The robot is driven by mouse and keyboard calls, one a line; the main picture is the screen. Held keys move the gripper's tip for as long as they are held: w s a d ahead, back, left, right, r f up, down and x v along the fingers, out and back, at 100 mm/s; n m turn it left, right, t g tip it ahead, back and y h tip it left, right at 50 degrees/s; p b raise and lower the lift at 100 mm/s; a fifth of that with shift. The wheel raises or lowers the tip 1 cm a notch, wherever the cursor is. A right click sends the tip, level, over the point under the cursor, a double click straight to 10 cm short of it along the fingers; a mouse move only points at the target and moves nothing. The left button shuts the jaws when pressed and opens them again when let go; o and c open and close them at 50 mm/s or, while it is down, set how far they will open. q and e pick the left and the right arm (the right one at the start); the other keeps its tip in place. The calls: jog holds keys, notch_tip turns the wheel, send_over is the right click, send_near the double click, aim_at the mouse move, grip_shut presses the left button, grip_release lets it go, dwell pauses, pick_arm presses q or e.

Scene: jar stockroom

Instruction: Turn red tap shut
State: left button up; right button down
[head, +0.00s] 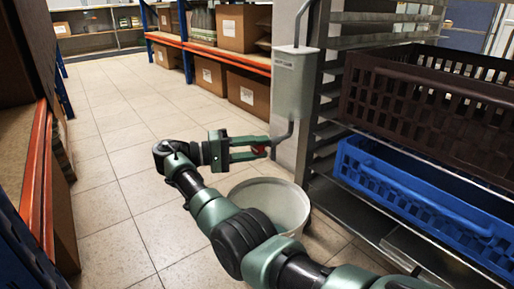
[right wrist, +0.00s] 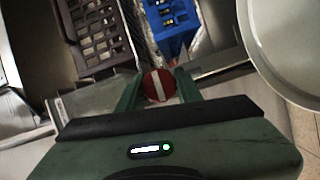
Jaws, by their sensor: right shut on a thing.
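The red tap (head: 259,151) sits at the lower end of a grey pipe below a grey wall box. In the right wrist view the tap (right wrist: 158,87) is a round red knob with a pale bar across its face. My right gripper (head: 258,149) reaches in from the left and is shut on the tap, with one finger on each side of the knob. It also shows in the right wrist view (right wrist: 157,88). My left gripper is not in view.
A pale round bucket (head: 268,203) stands on the floor below the tap. A metal rack at right holds a dark brown crate (head: 430,105) and a blue crate (head: 420,195). Cardboard boxes (head: 238,28) fill shelves behind. Tiled floor at left is clear.

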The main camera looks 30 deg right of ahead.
dwell(0.3)
jog(key=c, duration=1)
grip_release()
jog(key=shift+o, duration=0.2)
